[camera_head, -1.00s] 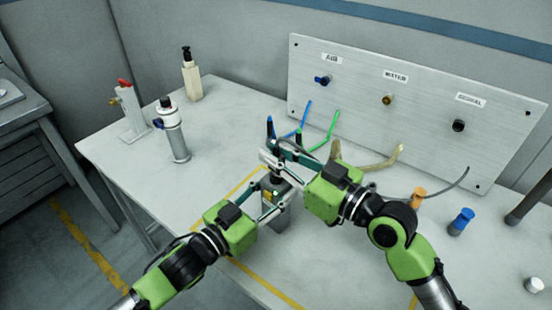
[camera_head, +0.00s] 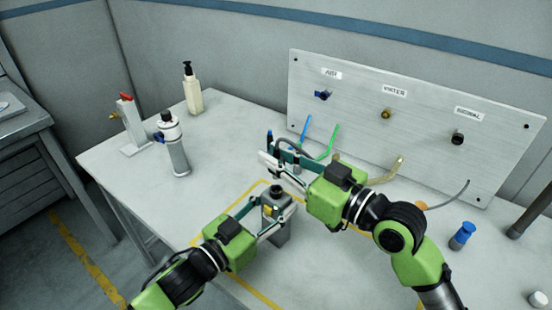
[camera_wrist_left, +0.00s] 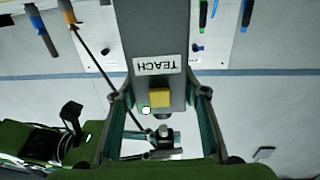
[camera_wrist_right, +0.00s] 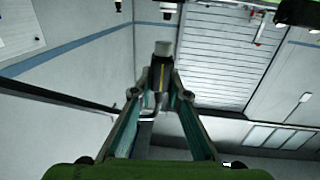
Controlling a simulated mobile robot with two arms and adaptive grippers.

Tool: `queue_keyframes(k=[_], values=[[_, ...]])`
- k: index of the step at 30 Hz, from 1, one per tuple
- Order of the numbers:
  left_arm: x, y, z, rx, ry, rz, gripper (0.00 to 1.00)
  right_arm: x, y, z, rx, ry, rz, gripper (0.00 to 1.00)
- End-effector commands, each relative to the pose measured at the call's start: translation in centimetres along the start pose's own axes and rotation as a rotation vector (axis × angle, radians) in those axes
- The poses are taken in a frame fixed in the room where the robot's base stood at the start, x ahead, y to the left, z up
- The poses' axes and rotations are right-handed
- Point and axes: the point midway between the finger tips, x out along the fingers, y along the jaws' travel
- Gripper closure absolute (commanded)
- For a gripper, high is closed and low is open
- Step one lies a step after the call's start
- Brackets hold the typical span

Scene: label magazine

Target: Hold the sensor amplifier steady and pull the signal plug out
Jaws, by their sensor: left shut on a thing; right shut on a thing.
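The sensor amplifier (camera_head: 281,228) is a grey box standing upright on the table, with a dark round socket on top. In the left wrist view it shows a TEACH label and a yellow button (camera_wrist_left: 159,97). My left gripper (camera_head: 268,214) is shut around its upper body. My right gripper (camera_head: 270,166) is above and behind it, shut on the signal plug (camera_wrist_right: 161,73), a dark and grey cylinder with a yellow stripe. The plug is apart from the amplifier. Its dark cable (camera_wrist_right: 60,95) runs off to the left in the right wrist view. The head view mostly hides the plug behind the fingers.
A panel (camera_head: 420,105) with AIR, WATER and SIGNAL ports stands at the back. Blue (camera_head: 305,127) and green (camera_head: 330,141) hoses lie before it. A pump bottle (camera_head: 193,90), a cylinder (camera_head: 174,145) and a red-handled valve stand (camera_head: 131,125) are at left. A blue-topped fitting (camera_head: 462,235) is at right.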

Motion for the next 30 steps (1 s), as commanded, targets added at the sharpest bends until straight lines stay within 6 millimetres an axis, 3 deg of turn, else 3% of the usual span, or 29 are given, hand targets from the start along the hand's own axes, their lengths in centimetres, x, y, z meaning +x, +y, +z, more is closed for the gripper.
queue_keyframes(k=[4,5,7,20,30], values=[[0.0,0.0,0.0,-0.001,0.0,0.001,0.88,0.0,0.0,0.0,0.0,0.001,0.0,1.0],[0.0,0.0,0.0,-0.001,0.0,0.001,0.57,0.0,0.0,-0.1,0.0,0.001,0.0,1.0],[0.0,0.0,0.0,-0.001,0.0,0.001,0.4,0.0,0.0,0.0,0.0,0.001,0.0,1.0],[-0.5,0.0,0.1,-0.001,-0.001,0.0,0.4,0.0,0.0,0.0,0.0,0.001,0.0,1.0],[-6.3,0.1,0.2,-0.002,-0.005,0.001,0.4,0.0,0.0,0.0,0.0,0.001,0.0,1.0]])
